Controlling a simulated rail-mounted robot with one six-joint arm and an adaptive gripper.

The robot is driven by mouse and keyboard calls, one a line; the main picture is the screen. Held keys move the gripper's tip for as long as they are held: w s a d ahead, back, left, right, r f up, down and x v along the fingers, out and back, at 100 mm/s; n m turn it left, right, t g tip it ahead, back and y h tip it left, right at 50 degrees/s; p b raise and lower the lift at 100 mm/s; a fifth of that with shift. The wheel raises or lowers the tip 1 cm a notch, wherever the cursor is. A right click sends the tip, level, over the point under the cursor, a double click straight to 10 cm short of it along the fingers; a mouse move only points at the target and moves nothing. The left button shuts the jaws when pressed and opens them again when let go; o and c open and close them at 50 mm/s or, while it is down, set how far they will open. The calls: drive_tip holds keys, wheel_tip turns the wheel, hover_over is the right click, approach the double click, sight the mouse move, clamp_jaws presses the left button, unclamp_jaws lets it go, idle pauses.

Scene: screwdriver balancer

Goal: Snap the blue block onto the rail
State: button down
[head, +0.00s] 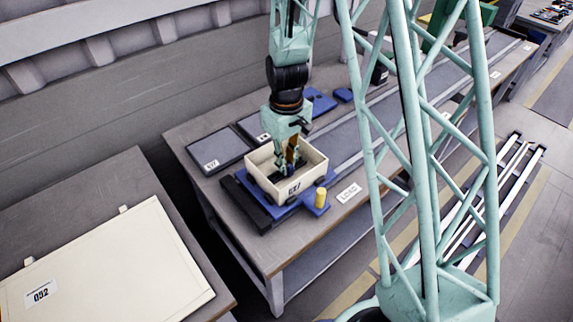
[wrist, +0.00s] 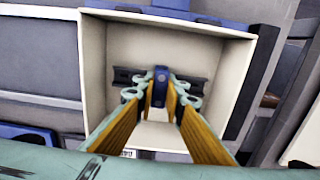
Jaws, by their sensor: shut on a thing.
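My gripper (head: 290,166) reaches down into an open cream box on the bench. In the wrist view my gripper (wrist: 161,95) has its fingertips closed on the small blue block (wrist: 160,76), which stands upright between them. A dark rail (wrist: 195,86) runs across the inside of the box, showing on both sides of the block. The block overlaps the rail in this view; I cannot tell whether it touches it or is seated. The fingers hide part of the block and the rail.
The cream box (head: 262,175) has raised walls close around my gripper and sits on a blue fixture (head: 254,205). A yellow cylinder (head: 321,197) stands at its front right corner. Dark trays (head: 218,148) lie behind. A label plate (head: 348,192) is on the bench to the right.

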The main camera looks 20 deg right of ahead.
drive_tip(key=shift+f, duration=0.1)
drive_tip(key=c, duration=2.6)
unclamp_jaws()
wheel_tip(320, 180, up, 12)
drive_tip(key=shift+r, duration=0.2)
wheel_tip(320, 180, up, 6)
drive_tip(key=p, duration=0.4)
drive_tip(key=shift+r, duration=0.15)
